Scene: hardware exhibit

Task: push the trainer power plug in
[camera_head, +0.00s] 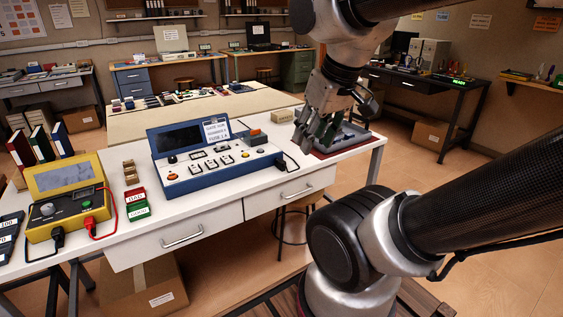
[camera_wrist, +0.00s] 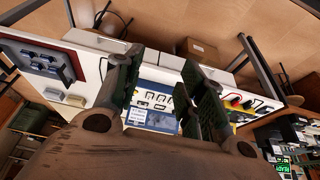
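The trainer (camera_head: 210,157) is a blue console with a white sloping panel of switches and buttons, standing on the white bench. It also shows between my fingers in the wrist view (camera_wrist: 152,100). A black power plug and cord (camera_head: 288,163) show at the trainer's right end; how far the plug is in is too small to tell. In the wrist view a dark cord (camera_wrist: 102,67) shows beside the left finger. My gripper (camera_head: 316,142) is above the bench, right of the trainer and apart from it. In the wrist view its fingers (camera_wrist: 163,60) are spread with nothing held between them.
A dark red mat (camera_head: 340,150) with a grey device lies behind my gripper. A yellow tester (camera_head: 68,203) with leads, and red and green blocks (camera_head: 137,204), stand left of the trainer. Small blocks (camera_head: 282,115) sit behind it. The bench front right of the trainer is clear.

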